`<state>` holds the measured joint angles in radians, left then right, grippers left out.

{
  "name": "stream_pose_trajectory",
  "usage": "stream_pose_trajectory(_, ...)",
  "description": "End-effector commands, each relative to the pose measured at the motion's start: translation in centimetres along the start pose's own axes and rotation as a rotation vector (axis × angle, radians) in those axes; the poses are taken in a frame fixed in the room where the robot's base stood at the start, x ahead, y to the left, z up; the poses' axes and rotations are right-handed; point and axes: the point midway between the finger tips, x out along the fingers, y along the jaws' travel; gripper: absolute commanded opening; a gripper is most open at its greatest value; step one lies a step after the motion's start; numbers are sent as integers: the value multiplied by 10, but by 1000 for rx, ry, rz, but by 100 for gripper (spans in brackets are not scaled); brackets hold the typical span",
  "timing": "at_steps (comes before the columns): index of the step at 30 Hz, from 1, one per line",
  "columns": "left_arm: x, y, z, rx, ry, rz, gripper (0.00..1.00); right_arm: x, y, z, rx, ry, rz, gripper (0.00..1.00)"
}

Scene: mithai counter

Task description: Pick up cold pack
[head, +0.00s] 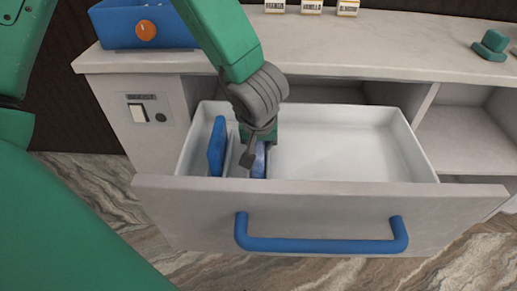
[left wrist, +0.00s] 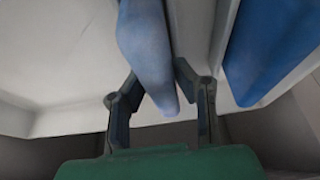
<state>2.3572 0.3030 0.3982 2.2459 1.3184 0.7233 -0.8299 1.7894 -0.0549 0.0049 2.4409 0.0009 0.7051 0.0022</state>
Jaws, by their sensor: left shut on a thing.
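A pale blue cold pack (head: 259,162) stands on edge inside the open drawer, near its left side. My left gripper (head: 253,150) reaches down into the drawer and is shut on this pack. In the left wrist view the pack (left wrist: 146,42) runs between the two fingers of the gripper (left wrist: 155,78), its lower end showing past the fingertips. A darker blue pack (head: 217,147) stands to the left in the drawer; it also shows in the left wrist view (left wrist: 268,50), apart from the fingers. My right gripper is not in view.
The drawer (head: 340,150) is pulled out, with a blue handle (head: 320,244) on its front. A thin divider separates the two packs. Its right part is empty. Above lies the counter (head: 390,45) with a blue box (head: 112,28), small labelled cards and a green object (head: 490,45).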

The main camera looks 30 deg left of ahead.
Motion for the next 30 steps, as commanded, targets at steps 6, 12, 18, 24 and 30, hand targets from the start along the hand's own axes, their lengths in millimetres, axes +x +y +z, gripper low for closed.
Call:
stream_pose_trajectory(6,-10,-1,-3,0,-5,7,0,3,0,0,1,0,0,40)
stream_pose_trajectory(12,-53,-2,-22,-1,-2,9,0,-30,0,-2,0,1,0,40)
stream_pose_trajectory(18,-85,-1,-35,-1,-3,7,0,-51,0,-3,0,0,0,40)
stream_pose_trajectory(24,-98,0,-40,1,-2,6,0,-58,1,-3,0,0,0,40)
stream_pose_trajectory(30,-97,-1,-40,0,-4,7,0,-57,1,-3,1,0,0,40)
